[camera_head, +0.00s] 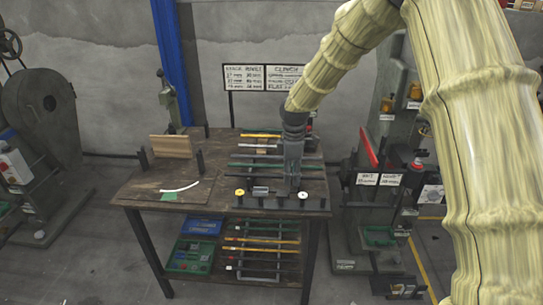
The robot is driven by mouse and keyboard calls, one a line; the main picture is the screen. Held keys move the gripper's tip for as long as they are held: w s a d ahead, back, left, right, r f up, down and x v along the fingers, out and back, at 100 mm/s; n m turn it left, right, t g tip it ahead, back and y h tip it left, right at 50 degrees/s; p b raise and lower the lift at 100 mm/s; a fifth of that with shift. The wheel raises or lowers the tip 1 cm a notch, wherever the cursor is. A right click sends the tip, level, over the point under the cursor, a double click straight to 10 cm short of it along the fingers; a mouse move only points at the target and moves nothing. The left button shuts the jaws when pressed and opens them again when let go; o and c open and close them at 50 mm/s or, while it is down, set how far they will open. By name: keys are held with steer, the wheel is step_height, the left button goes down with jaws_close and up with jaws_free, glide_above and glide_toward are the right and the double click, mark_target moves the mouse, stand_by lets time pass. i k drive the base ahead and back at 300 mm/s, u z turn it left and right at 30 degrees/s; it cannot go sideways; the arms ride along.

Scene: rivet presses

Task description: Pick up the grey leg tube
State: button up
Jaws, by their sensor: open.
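My gripper (290,192) points down over the right half of the wooden workbench (185,182), near its front edge. The jaws are open, and no tube shows between them. Several tubes lie crosswise on a dark rack on the bench: a yellow tube (260,136) at the back, a pale grey-white tube (256,146) in front of it, and green tubes (265,164) nearer. The pale one may be the grey leg tube; I cannot tell for sure. My gripper and wrist hide the right part of the rack.
A small yellow-topped piece (240,193) and a white-topped piece (303,195) stand near the front edge. The lower shelf holds more tubes and a green bin (190,256). A press (385,205) stands at right.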

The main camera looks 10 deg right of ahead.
mark_target(233, 156)
steer(key=i, duration=0.95)
steer(key=z, duration=0.05)
